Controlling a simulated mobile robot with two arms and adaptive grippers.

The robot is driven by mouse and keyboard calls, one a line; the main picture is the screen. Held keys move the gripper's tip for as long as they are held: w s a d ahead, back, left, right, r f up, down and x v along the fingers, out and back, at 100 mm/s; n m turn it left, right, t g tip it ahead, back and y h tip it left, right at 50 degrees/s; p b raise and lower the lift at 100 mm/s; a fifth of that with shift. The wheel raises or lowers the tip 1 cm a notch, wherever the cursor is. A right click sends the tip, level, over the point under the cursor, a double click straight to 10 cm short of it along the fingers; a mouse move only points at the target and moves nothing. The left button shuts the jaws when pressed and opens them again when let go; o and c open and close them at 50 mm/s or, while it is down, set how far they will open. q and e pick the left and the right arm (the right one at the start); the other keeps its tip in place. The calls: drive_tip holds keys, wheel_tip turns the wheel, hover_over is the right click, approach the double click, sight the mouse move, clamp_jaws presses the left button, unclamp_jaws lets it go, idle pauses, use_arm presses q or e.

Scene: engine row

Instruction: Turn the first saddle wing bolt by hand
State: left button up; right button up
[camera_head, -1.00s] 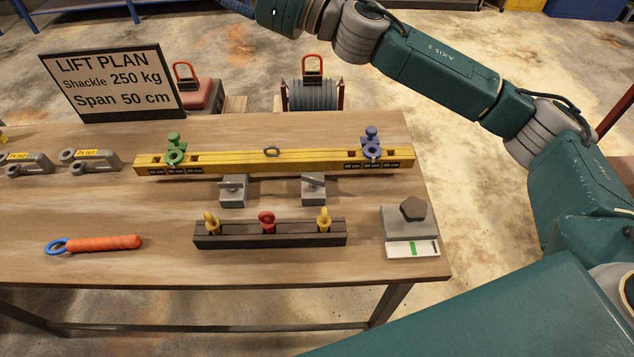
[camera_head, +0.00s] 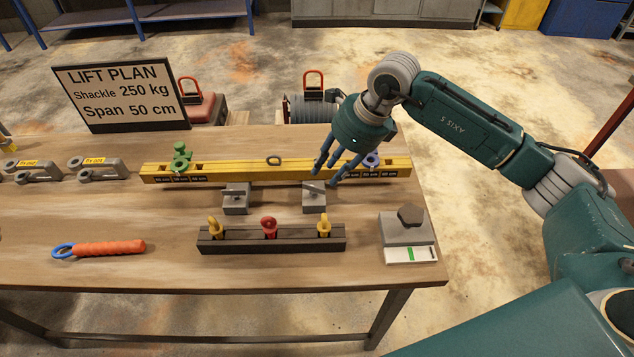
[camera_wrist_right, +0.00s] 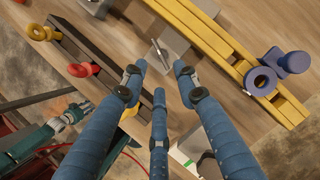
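Two grey blocks stand in front of the yellow beam (camera_head: 225,174), the left block (camera_head: 236,204) and the right block (camera_head: 314,202). Each has a thin tilted bar on top that looks like a wing bolt. My right gripper (camera_head: 335,176) hangs just above the right block, fingers pointing down and spread. In the right wrist view the fingers (camera_wrist_right: 160,80) are apart with nothing between them. The right block's bar (camera_wrist_right: 160,55) lies just beyond the fingertips, and I see no contact. A green fitting (camera_head: 181,157) and a partly hidden blue fitting (camera_head: 372,160) sit on the beam.
A dark rack (camera_head: 272,246) with yellow and red eye bolts stands in front of the blocks. A grey stand (camera_head: 405,232) is at right, an orange-handled tool (camera_head: 110,248) at left. Grey shackles (camera_head: 95,168) and a sign (camera_head: 120,97) are farther back left.

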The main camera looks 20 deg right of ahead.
sight(315, 187)
drive_tip(key=p+x, duration=0.2)
drive_tip(key=x, duration=0.6)
drive_tip(key=shift+r, duration=0.1)
drive_tip(key=shift+c, duration=0.5)
clamp_jaws()
